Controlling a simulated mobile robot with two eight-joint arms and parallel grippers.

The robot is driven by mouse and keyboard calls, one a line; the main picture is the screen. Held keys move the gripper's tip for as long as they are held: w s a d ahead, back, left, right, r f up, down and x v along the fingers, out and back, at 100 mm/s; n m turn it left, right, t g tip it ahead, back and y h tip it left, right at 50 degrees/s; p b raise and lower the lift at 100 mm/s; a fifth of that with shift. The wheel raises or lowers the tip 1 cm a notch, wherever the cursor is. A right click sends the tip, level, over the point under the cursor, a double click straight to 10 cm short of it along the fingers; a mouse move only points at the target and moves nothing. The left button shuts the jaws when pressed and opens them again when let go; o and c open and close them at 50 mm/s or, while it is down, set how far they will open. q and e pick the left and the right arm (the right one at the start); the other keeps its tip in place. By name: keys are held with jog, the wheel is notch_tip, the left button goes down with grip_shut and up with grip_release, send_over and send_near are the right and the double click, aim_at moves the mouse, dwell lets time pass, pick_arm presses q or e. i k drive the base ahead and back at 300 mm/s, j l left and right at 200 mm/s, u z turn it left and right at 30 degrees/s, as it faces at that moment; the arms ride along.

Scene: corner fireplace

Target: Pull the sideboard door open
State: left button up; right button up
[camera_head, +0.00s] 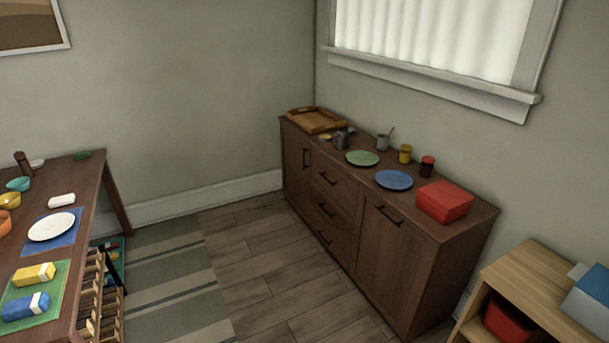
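The brown wooden sideboard (432,239) stands against the right wall under the window. Its near door (383,263) has a dark horizontal handle (389,216) near the top edge and looks shut. Its far door (295,172) has a dark upright handle (307,158) and also looks shut. Between the doors are drawers (326,207) with dark handles, all closed. Neither of my grippers shows in the head view.
On the sideboard are a wooden tray (315,121), a green plate (362,158), a blue plate (394,180), jars and a red box (444,201). A table (84,234) stands left, a low shelf (528,279) right. The floor (262,262) before the sideboard is clear.

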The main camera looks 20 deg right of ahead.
aim_at(296, 151)
jog(key=z, duration=0.55)
jog(key=i, duration=1.3)
jog(key=i+u, duration=0.1)
jog(key=i, duration=1.2)
jog(key=i+l+u, duration=0.1)
jog(key=i, duration=1.2)
